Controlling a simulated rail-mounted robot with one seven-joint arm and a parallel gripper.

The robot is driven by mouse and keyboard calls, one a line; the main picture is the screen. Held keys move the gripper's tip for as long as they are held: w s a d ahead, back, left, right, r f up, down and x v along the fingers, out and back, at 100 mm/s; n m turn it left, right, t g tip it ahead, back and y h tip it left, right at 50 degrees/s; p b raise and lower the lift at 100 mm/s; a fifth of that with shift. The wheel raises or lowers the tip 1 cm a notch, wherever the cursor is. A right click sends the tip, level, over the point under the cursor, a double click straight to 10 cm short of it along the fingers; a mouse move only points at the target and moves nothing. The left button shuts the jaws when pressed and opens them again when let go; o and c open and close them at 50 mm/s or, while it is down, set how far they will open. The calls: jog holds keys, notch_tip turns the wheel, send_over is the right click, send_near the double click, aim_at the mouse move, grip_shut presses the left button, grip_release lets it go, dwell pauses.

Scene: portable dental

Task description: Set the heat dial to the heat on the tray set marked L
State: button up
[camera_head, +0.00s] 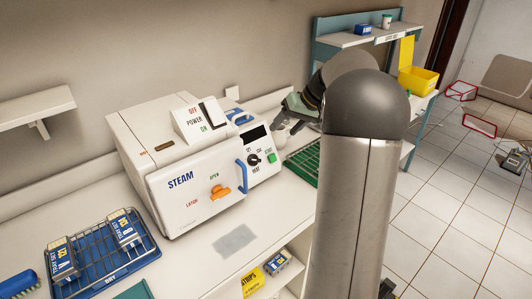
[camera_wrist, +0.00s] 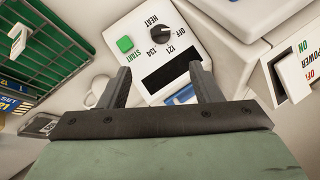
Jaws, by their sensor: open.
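The heat dial (camera_head: 253,159) is a small black knob on the front panel of the white STEAM machine (camera_head: 190,165). In the wrist view the dial (camera_wrist: 168,38) appears upside down, with OFF, 121 and 134 around it and HEAT beside it. I cannot surely tell where its pointer stands. My gripper (camera_wrist: 165,78) is open and empty, with the dial beyond its fingertips; in the head view it is beside the machine's right end. Labelled sets (camera_head: 62,260) stand in a blue tray (camera_head: 118,272). I cannot make out which set is marked L.
A green START button (camera_wrist: 125,44) and a dark display (camera_wrist: 172,78) are near the dial. A blue handle (camera_head: 241,175), orange latch (camera_head: 220,191) and POWER switch (camera_head: 209,113) are on the machine. A green rack (camera_head: 303,163) stands to its right. Another set (camera_head: 277,262) is below the counter.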

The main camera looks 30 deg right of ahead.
aim_at(258, 159)
jog(key=p+x, duration=0.3)
jog(key=x, duration=1.3)
jog(key=shift+f, duration=0.1)
jog(key=c, duration=1)
